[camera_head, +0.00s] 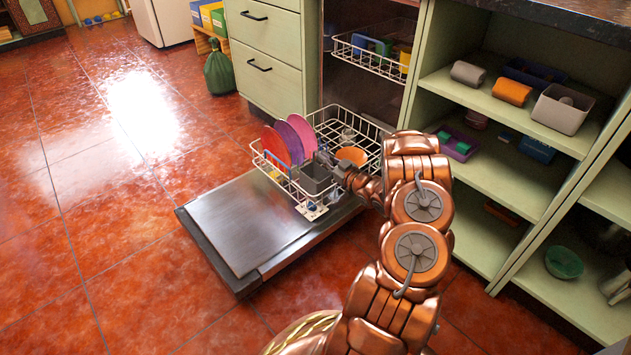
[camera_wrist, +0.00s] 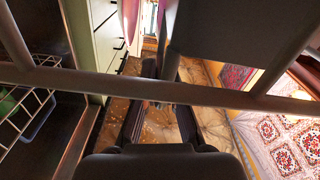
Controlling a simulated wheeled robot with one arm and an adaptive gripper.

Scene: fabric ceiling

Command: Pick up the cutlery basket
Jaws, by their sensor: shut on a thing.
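The cutlery basket (camera_head: 313,180) is a small grey box in the lower rack (camera_head: 340,118) of the open dishwasher, near the rack's front right. My gripper (camera_head: 326,159) reaches in from the right and is shut on the basket's upper edge. In the wrist view the fingers (camera_wrist: 165,88) close in below the large grey basket (camera_wrist: 245,40), and a rack wire crosses in front. The exact contact is partly hidden. I cannot tell whether the basket is clear of the rack floor.
Pink, purple and red plates (camera_head: 290,138) stand just left of the basket. An orange bowl (camera_head: 352,155) lies behind my gripper. The dishwasher door (camera_head: 245,220) is folded down in front. Open shelves (camera_head: 500,160) stand to the right. The red tiled floor at left is clear.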

